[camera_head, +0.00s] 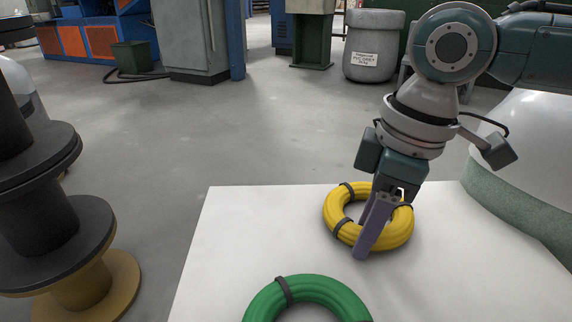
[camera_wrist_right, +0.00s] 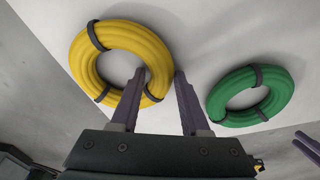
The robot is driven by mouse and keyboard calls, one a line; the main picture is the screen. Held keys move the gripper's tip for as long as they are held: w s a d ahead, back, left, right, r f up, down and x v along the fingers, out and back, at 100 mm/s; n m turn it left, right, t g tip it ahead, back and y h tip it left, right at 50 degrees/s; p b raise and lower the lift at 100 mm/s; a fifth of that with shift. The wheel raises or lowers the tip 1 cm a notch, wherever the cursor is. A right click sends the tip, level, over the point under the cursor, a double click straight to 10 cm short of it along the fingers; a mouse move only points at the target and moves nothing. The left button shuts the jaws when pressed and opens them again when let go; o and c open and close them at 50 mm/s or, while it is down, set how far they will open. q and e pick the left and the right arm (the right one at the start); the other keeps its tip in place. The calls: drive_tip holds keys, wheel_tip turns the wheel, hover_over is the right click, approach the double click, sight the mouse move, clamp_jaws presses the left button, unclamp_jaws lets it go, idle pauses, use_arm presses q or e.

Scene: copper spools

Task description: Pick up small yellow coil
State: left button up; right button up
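The yellow coil (camera_head: 338,205) lies flat on the white table top (camera_head: 230,240), bound with black bands. It also shows in the right wrist view (camera_wrist_right: 90,70). My right gripper (camera_head: 372,232) reaches down over the coil's right and near part. In the right wrist view the gripper's two purple fingers (camera_wrist_right: 160,76) are apart, with one tip at the coil's hole and the other outside the ring. Part of the yellow ring shows between them; contact is unclear. Two purple bars (camera_wrist_right: 308,146) at the right edge there look like my left gripper's fingers, partly cut off.
A green coil (camera_head: 300,287) lies nearer on the same table, cut off by the bottom edge; it shows whole in the wrist view (camera_wrist_right: 230,75). Dark spools (camera_head: 60,235) stand at left. A grey bin (camera_head: 372,45) and machines stand behind. The table's left part is clear.

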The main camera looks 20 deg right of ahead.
clamp_jaws()
idle(0.5)
drive_tip(key=shift+r, duration=0.1)
